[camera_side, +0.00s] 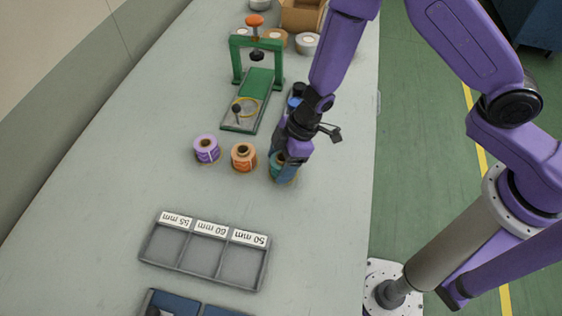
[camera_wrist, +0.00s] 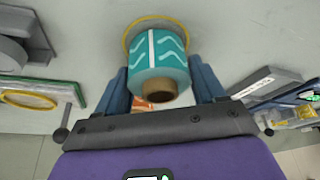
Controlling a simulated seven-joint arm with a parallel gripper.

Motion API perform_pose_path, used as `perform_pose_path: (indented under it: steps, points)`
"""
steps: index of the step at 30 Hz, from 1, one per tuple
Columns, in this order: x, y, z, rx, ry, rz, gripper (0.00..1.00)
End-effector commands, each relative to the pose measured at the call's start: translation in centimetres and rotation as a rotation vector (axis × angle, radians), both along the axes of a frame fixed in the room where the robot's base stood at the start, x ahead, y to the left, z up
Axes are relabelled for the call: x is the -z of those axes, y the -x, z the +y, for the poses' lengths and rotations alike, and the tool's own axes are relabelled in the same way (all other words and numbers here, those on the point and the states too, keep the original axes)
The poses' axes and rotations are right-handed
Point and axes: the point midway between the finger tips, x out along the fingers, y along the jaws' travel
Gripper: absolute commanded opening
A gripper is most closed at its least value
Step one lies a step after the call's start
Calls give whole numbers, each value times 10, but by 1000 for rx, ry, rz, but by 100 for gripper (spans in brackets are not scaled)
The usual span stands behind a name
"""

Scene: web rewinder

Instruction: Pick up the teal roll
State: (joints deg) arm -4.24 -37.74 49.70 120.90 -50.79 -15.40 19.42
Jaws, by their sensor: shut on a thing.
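The teal roll (camera_wrist: 158,55) has pale wavy markings, a white stripe and a brown core. In the wrist view it sits between the two blue fingers of my gripper (camera_wrist: 160,85), which are shut on its sides. In the side view the teal roll (camera_side: 277,163) is partly hidden by my gripper (camera_side: 284,172), which points down at the table. A yellow ring shows at the roll's far end in the wrist view. I cannot tell whether the roll touches the table.
An orange roll (camera_side: 244,157) stands close on the left, with a purple roll (camera_side: 206,149) beyond it. A grey three-compartment tray (camera_side: 180,263) labelled 55, 60 and 50 mm lies nearer the camera. A green press frame (camera_side: 235,62) stands behind. The table between rolls and tray is clear.

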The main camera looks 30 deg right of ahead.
Motion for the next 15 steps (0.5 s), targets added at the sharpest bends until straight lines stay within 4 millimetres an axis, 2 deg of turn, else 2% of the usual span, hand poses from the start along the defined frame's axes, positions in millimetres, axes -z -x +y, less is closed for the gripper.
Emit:
perform_pose_path:
  steps: [7,15]
  points:
    - [-26,0,0,0,-2,-4,37]
    - [-65,26,-20,0,-1,-4,37]
